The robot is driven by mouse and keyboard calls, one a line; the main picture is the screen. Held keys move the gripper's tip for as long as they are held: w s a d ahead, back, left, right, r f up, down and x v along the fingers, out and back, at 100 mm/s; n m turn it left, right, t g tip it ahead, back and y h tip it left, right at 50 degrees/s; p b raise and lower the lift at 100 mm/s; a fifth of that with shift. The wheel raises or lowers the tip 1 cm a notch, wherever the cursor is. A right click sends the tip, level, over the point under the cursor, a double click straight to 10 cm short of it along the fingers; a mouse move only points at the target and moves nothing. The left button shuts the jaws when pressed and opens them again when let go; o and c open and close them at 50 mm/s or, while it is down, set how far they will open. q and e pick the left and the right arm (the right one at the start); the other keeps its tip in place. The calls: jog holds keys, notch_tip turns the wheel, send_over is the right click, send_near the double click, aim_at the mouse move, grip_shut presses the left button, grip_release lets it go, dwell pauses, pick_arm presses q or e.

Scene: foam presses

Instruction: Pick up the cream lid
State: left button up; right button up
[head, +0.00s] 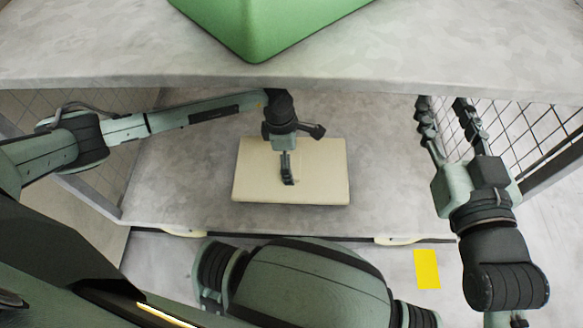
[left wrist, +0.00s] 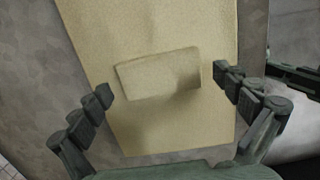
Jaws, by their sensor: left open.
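The cream lid (head: 328,178) is a flat rectangular plate lying on the grey lower surface in the middle of the head view. In the left wrist view the lid (left wrist: 190,25) fills the middle and has a raised block handle (left wrist: 158,72) at its centre. My left gripper (head: 288,168) is over the lid's middle, pointing down and hiding part of the handle. In the left wrist view its open fingers (left wrist: 163,84) stand to either side of the handle, with gaps on both sides. My right gripper (head: 443,112) is to the right, away from the lid, with its fingers apart and empty.
A grey upper shelf (head: 120,55) runs across the top, bearing a green container (head: 265,30). Mesh panels flank the lower surface (head: 180,180); my right fingers are by the right one (head: 535,130). A yellow patch (head: 427,269) lies at the lower right. Lower surface around the lid is clear.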

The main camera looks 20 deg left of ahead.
pick_arm(q)
jog(key=shift+f, duration=0.2)
jog(key=c, duration=0.9)
jog(key=shift+r, duration=0.1)
